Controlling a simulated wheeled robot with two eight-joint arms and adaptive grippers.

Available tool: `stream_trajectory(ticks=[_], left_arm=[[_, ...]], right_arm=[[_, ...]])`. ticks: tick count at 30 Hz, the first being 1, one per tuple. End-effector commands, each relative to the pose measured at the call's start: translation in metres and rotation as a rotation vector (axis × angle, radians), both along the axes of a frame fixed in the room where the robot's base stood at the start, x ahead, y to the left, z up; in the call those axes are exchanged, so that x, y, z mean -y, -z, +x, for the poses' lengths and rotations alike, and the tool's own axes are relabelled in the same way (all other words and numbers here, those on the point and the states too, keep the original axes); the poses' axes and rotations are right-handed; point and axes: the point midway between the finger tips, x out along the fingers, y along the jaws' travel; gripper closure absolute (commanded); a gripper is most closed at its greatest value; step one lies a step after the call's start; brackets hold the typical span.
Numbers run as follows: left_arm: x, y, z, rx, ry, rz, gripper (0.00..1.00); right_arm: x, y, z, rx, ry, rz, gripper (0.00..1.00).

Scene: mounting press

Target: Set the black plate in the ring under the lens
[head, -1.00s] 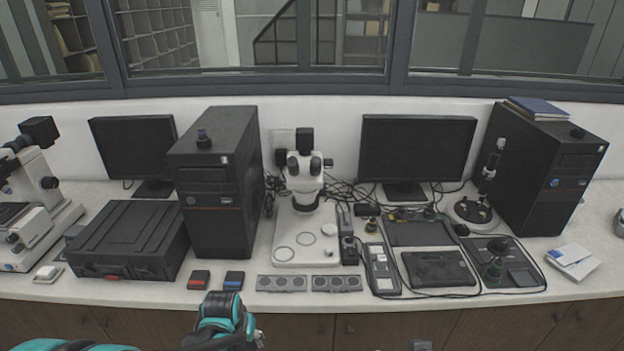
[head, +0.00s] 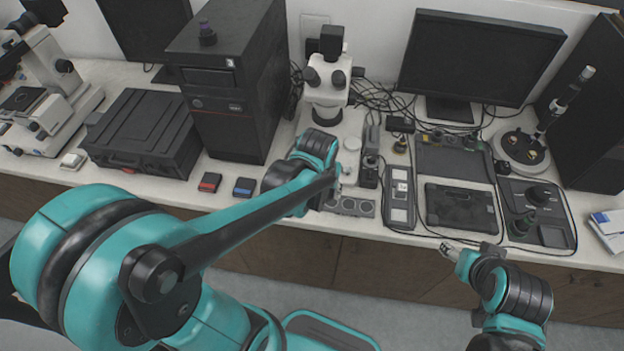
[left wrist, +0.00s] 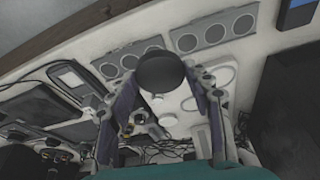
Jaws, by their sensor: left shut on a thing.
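In the left wrist view, the black plate (left wrist: 160,71) is a round dark disc held between the fingertips of my left gripper (left wrist: 166,82). It appears raised above the bench, near the white microscope base (left wrist: 186,102), which has round outlines on it. In the head view, my left arm hides most of that base, and I cannot make out the plate. My left gripper (head: 337,182) is in front of the microscope (head: 327,84) and its lens. My right gripper (head: 449,251) is at the bench's front edge; its jaw opening is unclear.
Grey panels with round dark wells (head: 350,207) lie at the bench front. Red (head: 209,182) and blue (head: 244,187) boxes lie left of them. A computer tower (head: 227,85) stands left of the microscope. Cables and a grey device (head: 399,200) lie to its right.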

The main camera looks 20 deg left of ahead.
Motion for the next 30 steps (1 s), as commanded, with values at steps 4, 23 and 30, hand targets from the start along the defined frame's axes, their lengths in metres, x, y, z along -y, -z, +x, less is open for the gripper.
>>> stream_trajectory(ticks=[4,23,30], left_arm=[[-0.026,0.017,0.003,0.0,-0.009,0.001,0.78],[-0.113,0.078,0.018,0.0,-0.001,0.0,0.78],[-0.112,0.11,0.018,0.001,-0.001,0.001,0.78]], right_arm=[[0.0,0.011,0.0,0.0,0.0,0.0,0.42],[0.0,0.043,0.0,0.0,0.0,0.0,0.42],[0.0,0.058,0.0,0.0,0.0,0.0,0.42]])
